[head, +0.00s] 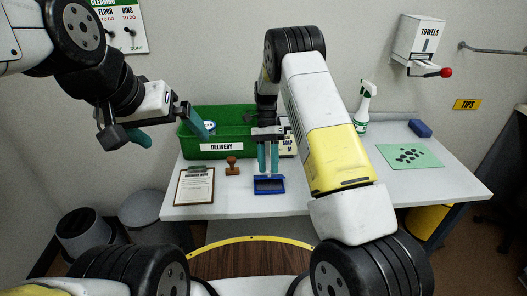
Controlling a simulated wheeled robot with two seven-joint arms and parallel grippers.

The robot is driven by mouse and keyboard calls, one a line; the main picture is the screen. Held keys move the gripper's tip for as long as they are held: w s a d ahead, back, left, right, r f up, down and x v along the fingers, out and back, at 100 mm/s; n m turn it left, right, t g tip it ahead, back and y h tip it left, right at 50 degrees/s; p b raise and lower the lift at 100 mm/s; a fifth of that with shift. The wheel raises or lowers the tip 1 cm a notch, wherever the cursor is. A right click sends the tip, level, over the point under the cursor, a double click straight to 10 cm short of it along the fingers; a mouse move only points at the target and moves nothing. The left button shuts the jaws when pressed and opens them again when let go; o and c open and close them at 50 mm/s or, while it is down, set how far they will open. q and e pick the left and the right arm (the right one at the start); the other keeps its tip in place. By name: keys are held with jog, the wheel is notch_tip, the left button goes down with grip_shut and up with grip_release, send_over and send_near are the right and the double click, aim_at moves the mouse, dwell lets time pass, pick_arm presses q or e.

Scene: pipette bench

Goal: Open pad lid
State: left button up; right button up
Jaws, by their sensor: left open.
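The blue pad (269,190) is on the white table near its front edge, in the middle of the head view. It looks like a blue frame with a dark middle; I cannot tell how far its lid is raised. My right gripper (268,171) points straight down at the pad's back edge, its two teal fingers close together with a narrow gap. The fingertips overlap the pad's upper edge in the picture; contact is unclear. My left gripper (170,136) is open and empty, held in the air left of the green crate.
A green delivery crate (221,147) stands behind the pad. A spray bottle (363,110), a green mat (410,155) and a blue block (420,128) are on the right. Table space right of the pad is partly hidden by my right arm.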

jog(key=shift+w+r, duration=0.1)
jog(key=shift+w, duration=0.05)
jog(key=v, duration=0.7)
jog(key=shift+r, duration=0.35)
jog(key=shift+w, duration=0.1)
